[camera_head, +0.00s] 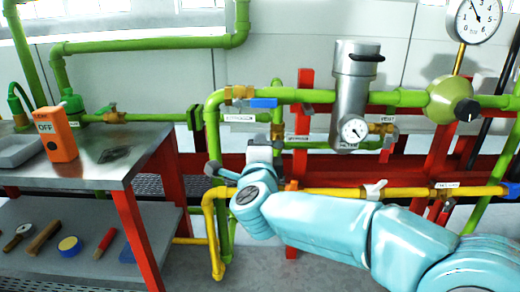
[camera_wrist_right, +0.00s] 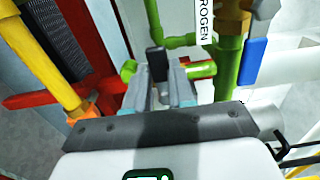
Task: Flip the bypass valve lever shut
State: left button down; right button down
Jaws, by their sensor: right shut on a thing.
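My right gripper (camera_head: 260,156) reaches in from the lower right at the short vertical green bypass pipe (camera_head: 278,115) between the upper green line and the yellow line. In the wrist view the gripper (camera_wrist_right: 160,90) is closed around a dark, upright lever-like piece (camera_wrist_right: 156,62), which appears to be the bypass valve lever. The green pipe passes behind the fingers there. In the head view my gripper and wrist hide this lever and most of its valve, so its exact angle is unclear. My left gripper is not in view.
A blue lever (camera_head: 264,103) lies along the upper green pipe close above my gripper. A steel filter housing (camera_head: 355,90) with a gauge stands to the right. A yellow pipe (camera_head: 335,191) with a white-handled valve runs behind my arm. A bench (camera_head: 110,172) stands left.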

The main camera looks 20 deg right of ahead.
jog(key=c, duration=1)
grip_release()
jog(key=shift+o, duration=0.2)
jog(key=p+v, duration=0.1)
jog(key=v, duration=1.5)
jog(key=shift+s+p, duration=0.2)
jog(key=shift+p, duration=0.15)
jog(key=shift+r, duration=0.1)
